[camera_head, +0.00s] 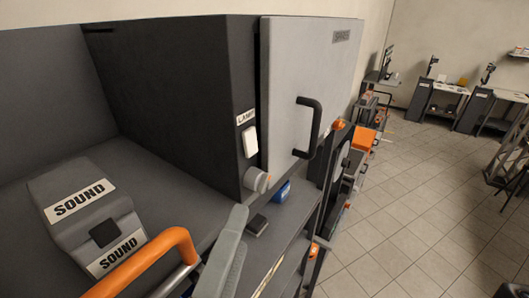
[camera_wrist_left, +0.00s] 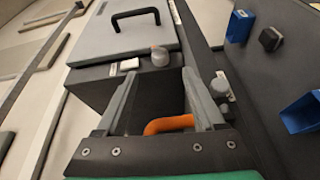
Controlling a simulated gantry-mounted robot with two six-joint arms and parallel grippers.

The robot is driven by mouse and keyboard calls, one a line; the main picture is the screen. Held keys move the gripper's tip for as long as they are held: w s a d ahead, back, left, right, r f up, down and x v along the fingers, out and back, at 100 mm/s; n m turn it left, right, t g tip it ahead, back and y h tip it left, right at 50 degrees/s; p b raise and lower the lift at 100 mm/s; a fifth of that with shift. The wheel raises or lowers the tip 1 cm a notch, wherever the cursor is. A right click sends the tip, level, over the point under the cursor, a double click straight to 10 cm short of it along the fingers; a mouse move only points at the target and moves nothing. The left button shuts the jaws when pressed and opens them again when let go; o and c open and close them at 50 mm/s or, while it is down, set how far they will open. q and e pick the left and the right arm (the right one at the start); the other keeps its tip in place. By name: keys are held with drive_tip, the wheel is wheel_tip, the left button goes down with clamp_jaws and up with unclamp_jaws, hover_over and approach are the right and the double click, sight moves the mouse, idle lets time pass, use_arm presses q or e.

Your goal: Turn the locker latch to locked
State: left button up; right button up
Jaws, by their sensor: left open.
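The locker (camera_head: 175,90) is a dark box with a light grey door (camera_head: 300,60) and a black bar handle (camera_head: 309,128). At its lower front corner is a round pale grey knob with an orange mark, seemingly the latch (camera_head: 257,180); it also shows in the left wrist view (camera_wrist_left: 160,57), with the orange mark on its door side. My left gripper (camera_wrist_left: 157,76) is open, its fingers pointing towards the knob and apart from it, with nothing gripped. In the head view one grey finger (camera_head: 228,250) shows below the knob. My right gripper is not in view.
An orange bar (camera_head: 150,262) shows close to my left gripper, and between its fingers in the wrist view. A white switch (camera_head: 249,141) under a LAMP label sits above the knob. A SOUND-labelled grey case (camera_head: 85,205) stands left. A blue bin (camera_head: 283,190) lies beyond the knob.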

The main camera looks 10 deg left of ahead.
sight(257, 185)
use_arm(q)
drive_tip(key=w, duration=0.9)
drive_tip(key=shift+d+p, duration=0.3)
drive_tip(key=shift+d, duration=0.05)
clamp_jaws()
